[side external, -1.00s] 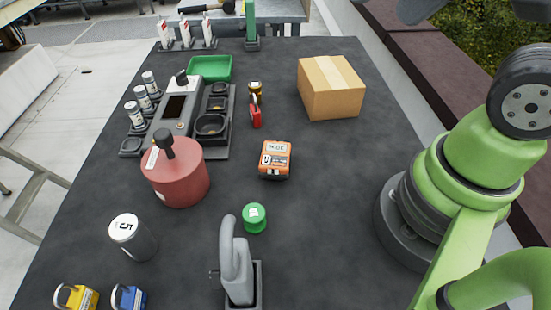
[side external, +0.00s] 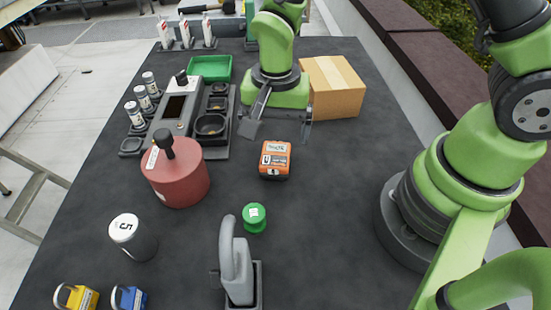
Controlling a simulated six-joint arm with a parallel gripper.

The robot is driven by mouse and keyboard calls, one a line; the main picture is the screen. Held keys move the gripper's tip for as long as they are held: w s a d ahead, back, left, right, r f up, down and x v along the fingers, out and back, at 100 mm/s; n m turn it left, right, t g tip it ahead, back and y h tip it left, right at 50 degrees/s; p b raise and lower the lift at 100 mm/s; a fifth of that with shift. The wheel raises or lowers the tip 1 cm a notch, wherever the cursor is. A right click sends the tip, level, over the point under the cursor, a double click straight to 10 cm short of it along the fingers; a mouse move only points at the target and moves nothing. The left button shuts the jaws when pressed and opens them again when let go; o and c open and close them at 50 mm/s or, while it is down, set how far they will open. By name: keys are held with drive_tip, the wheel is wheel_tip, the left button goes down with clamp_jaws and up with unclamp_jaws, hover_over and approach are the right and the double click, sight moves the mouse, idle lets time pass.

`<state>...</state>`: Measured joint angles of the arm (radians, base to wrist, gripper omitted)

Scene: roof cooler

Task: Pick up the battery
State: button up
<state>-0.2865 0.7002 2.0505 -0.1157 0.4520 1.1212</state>
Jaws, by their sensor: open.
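The battery looks to be the orange and black block (side external: 276,160) with a white label, lying on the dark table near its middle. My gripper (side external: 278,133) is open and empty, above and behind the battery, with its fingers pointing down toward the table. The left finger is dark grey and broad; the right finger stands near the cardboard box. The gripper appears apart from the battery.
A cardboard box (side external: 334,88) stands right of my gripper. Left are a grey device tray (side external: 179,120), a green bin (side external: 210,67) and a red canister (side external: 176,180). In front are a green cap (side external: 255,217) and a grey-handled tool (side external: 236,265). Table right of the battery is clear.

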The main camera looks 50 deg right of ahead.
sight(275, 154)
wheel_tip(275, 154, down, 9)
drive_tip(key=shift+w+d+r, duration=0.1)
drive_tip(key=shift+w+r, duration=0.05)
idle(0.4)
drive_tip(key=shift+c, duration=0.2)
drive_tip(key=c, duration=1.2)
drive_tip(key=shift+r, duration=0.15)
